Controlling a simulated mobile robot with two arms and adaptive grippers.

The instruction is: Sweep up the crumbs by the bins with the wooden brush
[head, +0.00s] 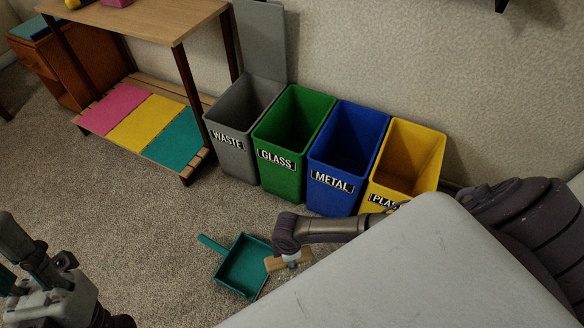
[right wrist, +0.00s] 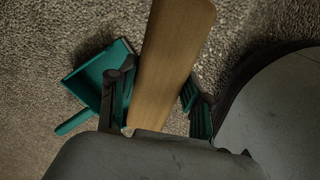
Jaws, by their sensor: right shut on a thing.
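The wooden brush (head: 274,264) is in my right gripper (head: 291,258), low over the carpet beside the dustpan's right edge. In the right wrist view, its pale wooden body (right wrist: 172,62) lies between the two fingers of my right gripper (right wrist: 155,95). The teal dustpan (head: 243,268) lies on the carpet, its handle pointing up and left; it also shows in the right wrist view (right wrist: 88,78). A few pale specks, perhaps crumbs, show by the brush; most of that floor is hidden by my arm and body. My left gripper (head: 35,275) is at the lower left, its fingers unclear.
The grey waste (head: 228,143), green glass (head: 279,160), blue metal (head: 332,182) and yellow plastic (head: 416,182) bins stand along the wall behind the brush. A wooden table (head: 140,18) with a coloured lower shelf (head: 143,122) is at upper left. Carpet left of the dustpan is clear.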

